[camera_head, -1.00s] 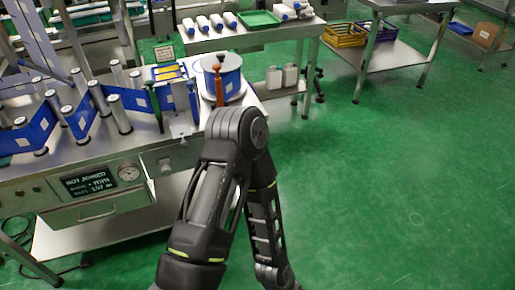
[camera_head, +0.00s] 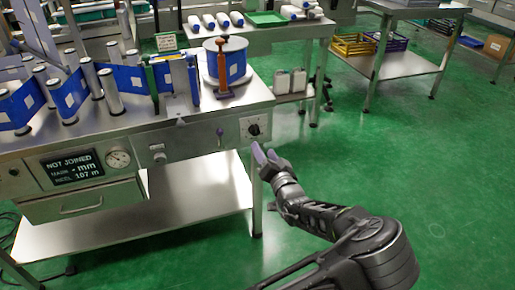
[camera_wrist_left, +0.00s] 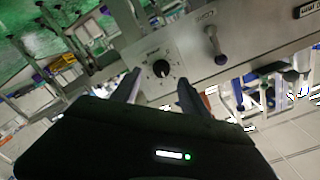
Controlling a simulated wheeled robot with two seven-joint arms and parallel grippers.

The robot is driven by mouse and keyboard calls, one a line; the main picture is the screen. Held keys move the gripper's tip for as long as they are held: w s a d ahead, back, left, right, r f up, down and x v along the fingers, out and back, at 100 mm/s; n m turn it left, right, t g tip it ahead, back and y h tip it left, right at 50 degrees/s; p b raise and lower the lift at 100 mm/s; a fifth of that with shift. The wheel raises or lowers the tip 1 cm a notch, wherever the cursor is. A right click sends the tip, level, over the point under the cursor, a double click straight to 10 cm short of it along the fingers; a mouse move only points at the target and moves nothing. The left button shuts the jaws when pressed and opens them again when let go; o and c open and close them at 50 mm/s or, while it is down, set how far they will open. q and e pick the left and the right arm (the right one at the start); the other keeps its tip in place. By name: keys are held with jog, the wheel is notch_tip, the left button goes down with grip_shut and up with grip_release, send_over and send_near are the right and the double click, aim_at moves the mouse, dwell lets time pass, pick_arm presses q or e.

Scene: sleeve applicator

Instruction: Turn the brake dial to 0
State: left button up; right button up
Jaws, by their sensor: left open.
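The brake dial (camera_head: 254,129) is a black knob on a pale square plate at the right end of the machine's front panel. It also shows in the left wrist view (camera_wrist_left: 161,68), but its scale is too small to read. My left gripper (camera_head: 262,153) is just below and in front of the dial in the head view. In the left wrist view, the left gripper (camera_wrist_left: 158,80) has its two fingers apart, with the dial showing between the tips. The fingers do not appear closed on the knob. My right gripper is not in view.
A purple-tipped lever (camera_head: 220,132) sticks out left of the dial. Further left are a small knob (camera_head: 158,155), a gauge (camera_head: 118,158) and a display (camera_head: 72,167) reading "NOT JOINED". A blue reel (camera_head: 229,68) stands above.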

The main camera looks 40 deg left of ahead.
aim_at(256, 133)
pick_arm(q)
jog(key=shift+w+d+r, duration=0.1)
jog(key=shift+w+r, duration=0.1)
jog(key=shift+r, duration=0.4)
jog(key=x, duration=0.8)
jog(key=shift+s+b, duration=0.1)
jog(key=shift+b, duration=0.2)
grip_shut()
